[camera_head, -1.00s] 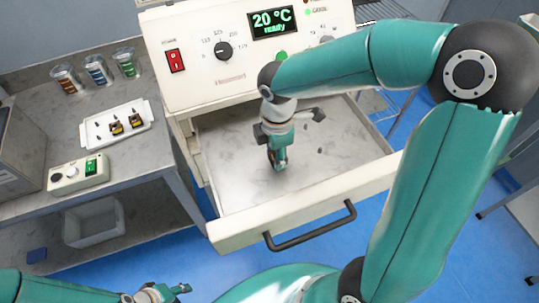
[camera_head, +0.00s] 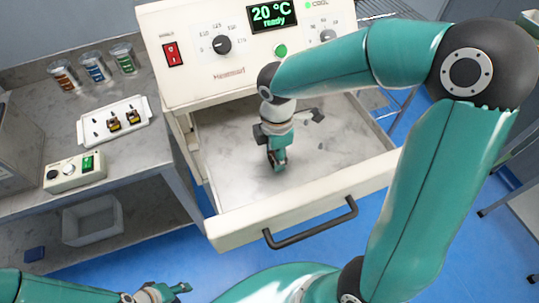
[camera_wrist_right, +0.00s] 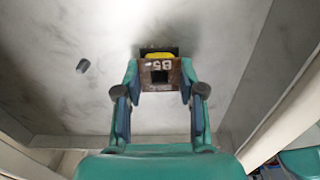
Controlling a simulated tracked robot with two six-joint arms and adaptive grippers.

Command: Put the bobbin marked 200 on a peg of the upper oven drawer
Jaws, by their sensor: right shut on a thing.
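My right gripper (camera_head: 278,163) is inside the open oven drawer (camera_head: 310,220), low over its grey floor. In the right wrist view, the right gripper (camera_wrist_right: 160,85) is shut on a bobbin (camera_wrist_right: 160,72) with a brown flange, a dark square hole and yellow winding behind. Its inverted marking looks like 85, not clearly 200. Whether it sits on a peg is hidden. A short dark peg (camera_wrist_right: 82,66) stands to its left; a peg (camera_head: 320,150) also shows in the head view. My left gripper (camera_head: 180,288) is low at the left, away from the drawer; its opening is unclear.
The oven (camera_head: 230,75) reads 20 °C ready. On the left bench, a white tray (camera_head: 92,134) holds two dark bobbins. Cups (camera_head: 95,70) and a small control box (camera_head: 75,172) stand near it. The drawer's front wall and handle (camera_head: 310,228) face me.

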